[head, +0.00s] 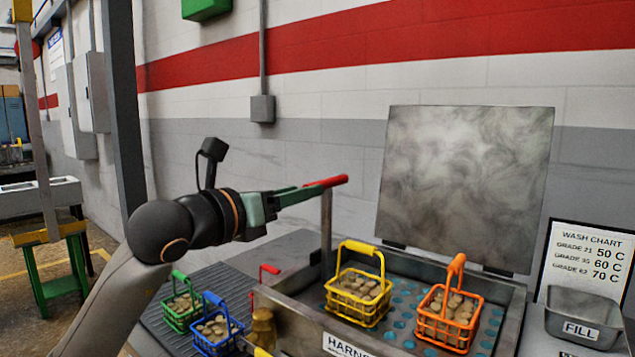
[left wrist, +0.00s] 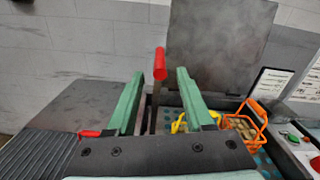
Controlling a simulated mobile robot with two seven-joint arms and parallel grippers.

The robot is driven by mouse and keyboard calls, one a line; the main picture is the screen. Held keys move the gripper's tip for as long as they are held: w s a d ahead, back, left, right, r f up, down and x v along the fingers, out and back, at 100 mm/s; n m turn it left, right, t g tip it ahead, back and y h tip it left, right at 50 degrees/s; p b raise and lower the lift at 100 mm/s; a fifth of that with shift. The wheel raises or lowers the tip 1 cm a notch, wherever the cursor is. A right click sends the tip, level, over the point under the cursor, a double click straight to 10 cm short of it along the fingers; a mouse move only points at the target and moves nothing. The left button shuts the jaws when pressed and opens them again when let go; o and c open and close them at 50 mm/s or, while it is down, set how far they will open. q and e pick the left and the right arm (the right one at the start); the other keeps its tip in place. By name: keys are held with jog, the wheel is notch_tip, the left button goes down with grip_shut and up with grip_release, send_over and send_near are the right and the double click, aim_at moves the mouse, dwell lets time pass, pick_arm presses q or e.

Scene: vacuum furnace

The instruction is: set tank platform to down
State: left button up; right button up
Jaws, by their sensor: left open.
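The tank (head: 290,315) is an open metal basin. Its platform (head: 402,325) is a grey plate with teal-blue holes, seemingly not far below the rim. A yellow basket (head: 347,312) and an orange basket (head: 474,337), both filled with brown parts, stand on it. A grey upright lever (head: 326,235) with a red handle (head: 335,181) rises at the tank's left back. My left gripper (head: 308,190) is open at the red handle. In the left wrist view the handle (left wrist: 160,65) lies between the green fingers; contact cannot be told. My right gripper is not in view.
A raised lid (head: 465,180) stands behind the tank. A green basket (head: 181,312) and a blue basket (head: 217,333) stand on the ribbed board at left. A wash chart (head: 590,265) and a metal FILL bin (head: 583,318) are at right.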

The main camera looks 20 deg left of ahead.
pick_arm(q)
jog(key=shift+p+x, duration=0.4)
jog(key=shift+x, duration=2.3)
grip_shut()
